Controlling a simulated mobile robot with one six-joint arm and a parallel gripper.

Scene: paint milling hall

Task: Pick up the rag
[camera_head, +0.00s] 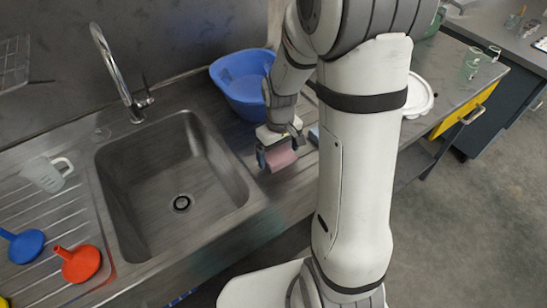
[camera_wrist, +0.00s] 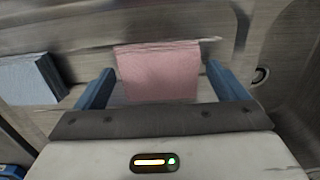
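The rag (camera_wrist: 158,74) is a folded pink cloth. In the wrist view it lies between the two blue fingers of my gripper (camera_wrist: 161,66). The fingers are spread wide. The left fingertip is at the rag's left edge, and a narrow gap shows at the right. In the head view the rag (camera_head: 281,158) is directly below my gripper (camera_head: 279,150), on the steel counter strip right of the sink. I cannot tell whether the fingers touch it.
A blue folded cloth (camera_wrist: 30,79) lies left of the rag in the wrist view. A blue basin (camera_head: 238,85) stands behind my gripper. The sink (camera_head: 170,185) is to the left. Funnels, one blue (camera_head: 25,246) and one orange (camera_head: 80,263), lie on the drainboard.

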